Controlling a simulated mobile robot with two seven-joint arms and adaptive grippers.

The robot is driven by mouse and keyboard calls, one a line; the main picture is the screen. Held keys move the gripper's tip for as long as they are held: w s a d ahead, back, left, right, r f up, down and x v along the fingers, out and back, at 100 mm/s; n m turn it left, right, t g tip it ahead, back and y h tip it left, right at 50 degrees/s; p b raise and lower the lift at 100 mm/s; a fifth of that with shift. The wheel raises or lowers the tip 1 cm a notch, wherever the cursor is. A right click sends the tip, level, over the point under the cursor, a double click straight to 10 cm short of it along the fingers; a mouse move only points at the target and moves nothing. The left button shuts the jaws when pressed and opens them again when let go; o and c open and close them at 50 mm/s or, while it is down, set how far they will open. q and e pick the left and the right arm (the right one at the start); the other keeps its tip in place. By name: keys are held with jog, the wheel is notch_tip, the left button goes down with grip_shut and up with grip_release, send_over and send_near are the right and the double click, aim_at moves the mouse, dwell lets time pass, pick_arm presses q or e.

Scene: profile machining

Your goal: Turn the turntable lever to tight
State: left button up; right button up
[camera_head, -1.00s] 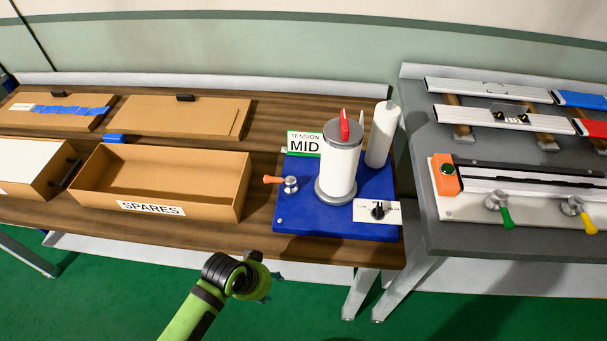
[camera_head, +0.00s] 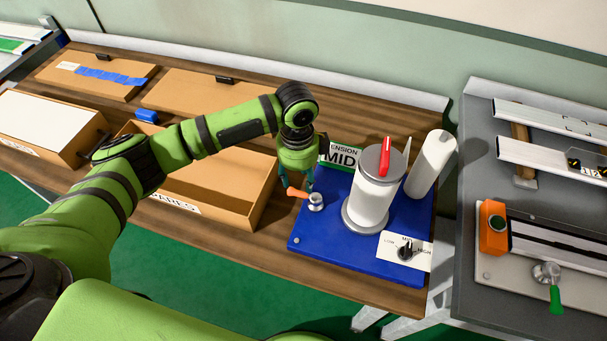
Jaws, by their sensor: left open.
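The turntable unit has a blue base (camera_head: 336,238) on the wooden table, with a white roll (camera_head: 374,196) standing on it and a red pointer (camera_head: 385,157) on top. Its lever has an orange handle (camera_head: 296,192) on a metal hub (camera_head: 316,202), and the handle points left. My left gripper (camera_head: 298,182) points down right at the orange handle. Its fingers are open and partly hidden; I cannot tell whether they touch the handle. A sign reading MID (camera_head: 341,157) stands behind, partly covered by my gripper. My right gripper is not in view.
A white dial plate (camera_head: 404,250) with a black knob sits at the base's front right. The open SPARES box (camera_head: 255,205) lies under my left arm. A grey table (camera_head: 470,215) with an orange-ended rail stands at right.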

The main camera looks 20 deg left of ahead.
aim_at(298, 194)
pick_arm(q)
jog(key=shift+w+a+r, duration=0.15)
jog(key=shift+a+r, duration=0.1)
jog(key=shift+a, duration=0.1)
jog(key=shift+f, duration=0.15)
jog(key=f, duration=0.1)
jog(key=f+p, duration=0.1)
jog(key=f, duration=0.1)
jog(key=shift+s+d+f, duration=0.1)
jog(key=shift+s+f, duration=0.15)
jog(key=shift+s, duration=0.1)
notch_tip(298, 194, down, 2)
jog(key=shift+w+f+p, duration=0.1)
jog(key=shift+p, duration=0.25)
jog(key=shift+f, duration=0.3)
grip_shut()
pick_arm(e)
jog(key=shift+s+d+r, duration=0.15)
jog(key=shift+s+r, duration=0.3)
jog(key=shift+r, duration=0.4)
